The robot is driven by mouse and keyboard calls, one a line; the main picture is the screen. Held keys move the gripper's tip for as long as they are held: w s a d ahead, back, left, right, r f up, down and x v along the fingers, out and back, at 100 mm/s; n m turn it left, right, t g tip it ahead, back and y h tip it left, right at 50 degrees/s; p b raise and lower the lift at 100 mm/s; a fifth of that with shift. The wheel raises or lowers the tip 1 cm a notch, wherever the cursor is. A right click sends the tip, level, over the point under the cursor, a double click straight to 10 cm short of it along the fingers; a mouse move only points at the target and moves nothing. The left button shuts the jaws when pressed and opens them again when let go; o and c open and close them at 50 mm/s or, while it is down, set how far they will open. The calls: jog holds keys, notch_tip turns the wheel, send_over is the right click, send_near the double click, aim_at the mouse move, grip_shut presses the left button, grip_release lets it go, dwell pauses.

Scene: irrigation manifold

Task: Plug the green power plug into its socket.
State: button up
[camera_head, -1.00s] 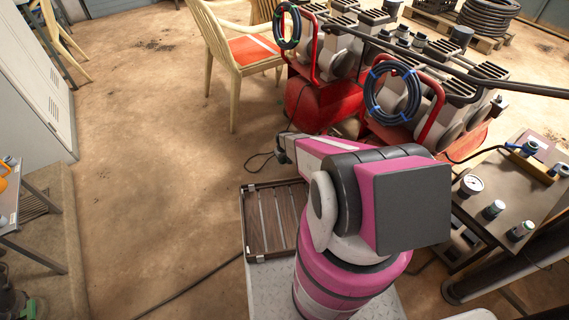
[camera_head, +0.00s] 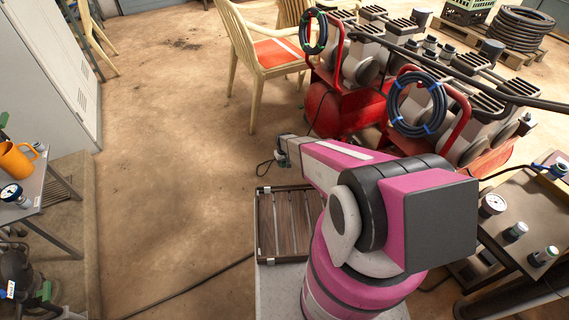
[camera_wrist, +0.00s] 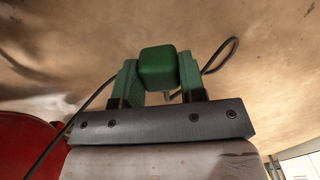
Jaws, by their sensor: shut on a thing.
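The green plug (camera_wrist: 158,68) is a rounded green block held between the two green fingers of my gripper (camera_wrist: 158,84) in the wrist view. A dark cable (camera_wrist: 218,58) loops beside it. In the head view my gripper (camera_head: 283,156) is small, at the end of my pink arm, above the floor beyond the slatted tray, and the cable (camera_head: 264,170) hangs in a loop beside it. The plug's prongs are hidden. I cannot make out its socket in either view.
A red machine (camera_head: 340,112) with coiled hoses stands just beyond my gripper, with a wooden chair (camera_head: 252,82) behind. A bench with gauges (camera_head: 500,215) is at right. The floor (camera_head: 175,150) between is clear.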

jog(key=shift+d, duration=0.1)
jog(key=s+d+r, duration=0.1)
jog(key=d+r, duration=0.5)
jog(key=d, duration=0.7)
jog(key=s+d+r, duration=0.1)
jog(key=d+r, duration=0.6)
jog(key=d, duration=0.6)
jog(key=shift+s, duration=0.25)
jog(key=shift+f, duration=0.1)
jog(key=shift+f, duration=2.85)
jog(key=shift+f, duration=0.5)
jog(key=o, duration=1)
jog(key=shift+c, duration=0.2)
